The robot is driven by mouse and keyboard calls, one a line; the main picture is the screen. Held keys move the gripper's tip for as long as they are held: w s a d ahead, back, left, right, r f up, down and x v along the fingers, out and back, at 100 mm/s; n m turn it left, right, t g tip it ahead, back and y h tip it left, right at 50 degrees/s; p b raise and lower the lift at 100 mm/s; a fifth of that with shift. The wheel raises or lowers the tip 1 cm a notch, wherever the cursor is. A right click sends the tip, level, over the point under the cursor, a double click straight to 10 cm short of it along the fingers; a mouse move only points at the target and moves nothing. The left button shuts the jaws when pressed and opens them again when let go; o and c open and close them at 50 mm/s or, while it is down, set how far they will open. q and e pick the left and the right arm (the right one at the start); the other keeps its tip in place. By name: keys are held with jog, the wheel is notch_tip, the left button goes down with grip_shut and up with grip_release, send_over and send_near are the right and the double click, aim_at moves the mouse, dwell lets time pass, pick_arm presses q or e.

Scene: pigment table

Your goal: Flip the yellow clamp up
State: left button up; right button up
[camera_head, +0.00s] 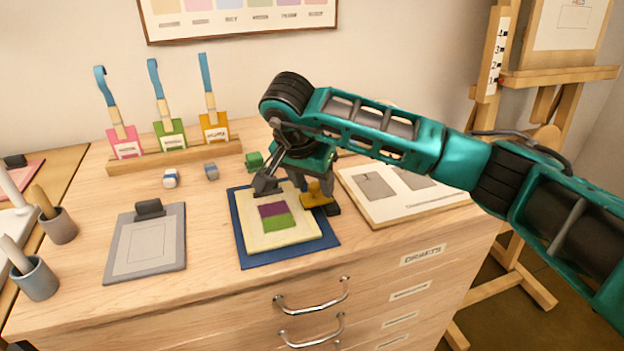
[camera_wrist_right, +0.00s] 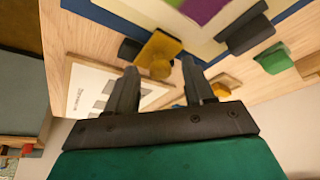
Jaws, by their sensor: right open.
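The yellow clamp (camera_head: 317,198) sits at the right edge of the blue board (camera_head: 246,254), with a dark base beside its yellow part. Its yellow part appears to lie low over the board's edge; its exact angle is hard to tell. My right gripper (camera_head: 312,183) reaches in from the right and points down just above and behind the clamp. In the right wrist view the fingers (camera_wrist_right: 158,72) are apart, and the yellow clamp (camera_wrist_right: 158,52) shows between and just beyond their tips. Nothing is held. My left gripper is not in view.
A dark grey clamp (camera_head: 266,187) sits at the board's back edge, near a green block (camera_head: 254,160). A cream panel with purple and green patches lies on the board. A pale sheet board (camera_head: 435,205) lies right, a grey clipboard (camera_head: 119,263) left.

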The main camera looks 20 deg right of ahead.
grip_shut()
dwell(0.3)
